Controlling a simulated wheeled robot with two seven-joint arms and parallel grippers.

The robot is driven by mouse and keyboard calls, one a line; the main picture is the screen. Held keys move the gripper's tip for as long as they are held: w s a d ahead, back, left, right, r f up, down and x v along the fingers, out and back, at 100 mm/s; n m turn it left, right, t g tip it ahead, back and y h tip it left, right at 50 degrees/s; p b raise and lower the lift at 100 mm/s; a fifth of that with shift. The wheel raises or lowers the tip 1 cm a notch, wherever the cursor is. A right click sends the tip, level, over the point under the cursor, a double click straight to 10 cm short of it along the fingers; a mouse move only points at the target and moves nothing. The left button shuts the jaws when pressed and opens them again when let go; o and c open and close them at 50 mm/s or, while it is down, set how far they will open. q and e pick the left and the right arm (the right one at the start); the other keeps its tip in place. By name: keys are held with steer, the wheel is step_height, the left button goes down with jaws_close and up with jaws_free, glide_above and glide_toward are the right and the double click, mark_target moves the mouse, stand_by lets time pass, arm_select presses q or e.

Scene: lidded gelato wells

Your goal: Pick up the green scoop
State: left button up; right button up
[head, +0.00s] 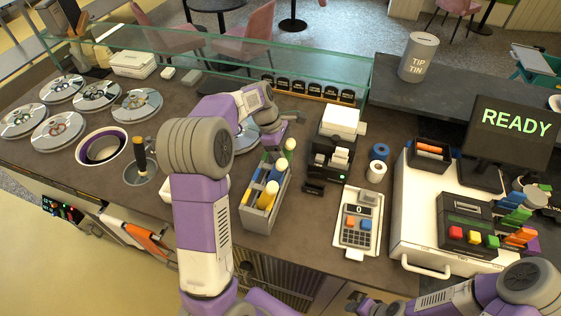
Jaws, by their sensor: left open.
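A grey caddy (263,217) stands on the counter near the middle, holding several scoops with coloured handles. A pale green rounded handle end (290,145) shows at its far end, and I take it for the green scoop. Yellow and blue handles (267,196) lie nearer. My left gripper (288,129) is open and empty above the far end of the caddy, close to the green end. Whether it touches is not clear. My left forearm hides part of the counter left of the caddy. My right gripper (368,304) is low at the bottom edge, partly cut off.
A black-and-white printer (330,158), tape rolls (376,172) and a card reader (357,232) stand right of the caddy. A glass guard (215,62) runs behind. Lidded wells (59,130) and an open purple-rimmed well (103,148) are left.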

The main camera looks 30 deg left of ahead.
arm_select(q)
jaws_close()
stand_by(0.3)
stand_by(0.3)
step_height(320, 180, up, 9)
steer(key=shift+r+p, duration=0.2)
steer(key=shift+p, duration=0.55)
step_height(320, 180, up, 7)
steer(key=p, duration=0.6)
steer(key=shift+f, duration=0.2)
